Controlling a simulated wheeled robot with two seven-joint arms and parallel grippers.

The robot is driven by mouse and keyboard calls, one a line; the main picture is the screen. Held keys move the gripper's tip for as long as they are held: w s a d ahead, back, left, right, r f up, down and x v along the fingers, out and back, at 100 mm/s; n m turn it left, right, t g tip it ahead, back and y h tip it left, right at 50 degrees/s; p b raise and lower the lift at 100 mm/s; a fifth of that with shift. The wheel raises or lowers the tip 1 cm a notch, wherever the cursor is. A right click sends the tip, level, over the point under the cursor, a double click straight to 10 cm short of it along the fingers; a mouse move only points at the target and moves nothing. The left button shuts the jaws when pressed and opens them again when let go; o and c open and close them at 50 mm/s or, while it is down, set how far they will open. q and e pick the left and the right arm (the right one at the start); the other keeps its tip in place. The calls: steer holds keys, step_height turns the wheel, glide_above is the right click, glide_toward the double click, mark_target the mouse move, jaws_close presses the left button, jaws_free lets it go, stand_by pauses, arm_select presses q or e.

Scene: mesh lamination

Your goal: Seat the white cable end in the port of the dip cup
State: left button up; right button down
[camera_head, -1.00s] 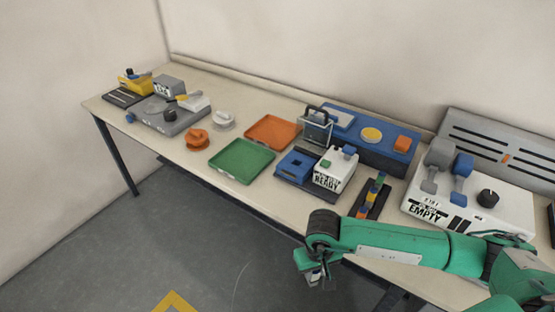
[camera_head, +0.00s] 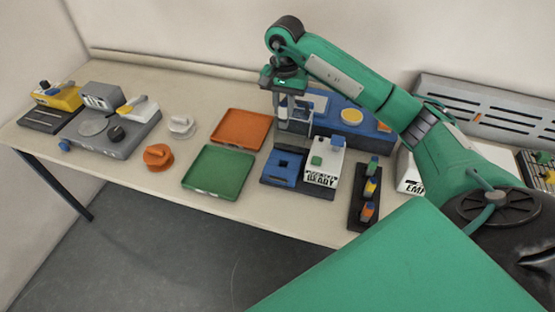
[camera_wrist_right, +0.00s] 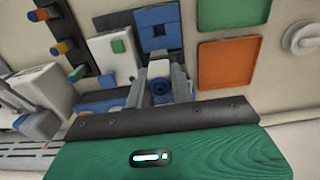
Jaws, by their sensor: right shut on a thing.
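My right gripper (camera_head: 283,118) points down over the back of the blue and white station in the head view. In the right wrist view its fingers (camera_wrist_right: 162,88) are closed on a small piece with a blue ring and a pale part (camera_wrist_right: 160,90). I cannot tell whether that piece is clear of the station. The station has a blue square block with a dark recess (camera_head: 284,168) and a white box labelled READY (camera_head: 323,165). I cannot tell which part is the dip cup's port or the white cable end. My left gripper is not in view.
Green (camera_head: 218,172) and orange (camera_head: 241,130) trays lie left of the station. Orange (camera_head: 158,157) and white (camera_head: 181,126) knobbed pieces stand beyond them. A dark rack of coloured blocks (camera_head: 368,190) is at the right. My right arm partly covers a white machine behind it.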

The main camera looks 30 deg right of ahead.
steer(key=shift+f, duration=0.35)
step_height(320, 180, down, 19)
steer(key=p, duration=0.6)
steer(key=shift+s+r, duration=0.1)
steer(key=shift+r, duration=0.1)
steer(key=shift+f, duration=0.1)
steer(key=shift+d, duration=0.1)
steer(key=shift+f, duration=0.15)
steer(key=c, duration=1.2)
jaws_free()
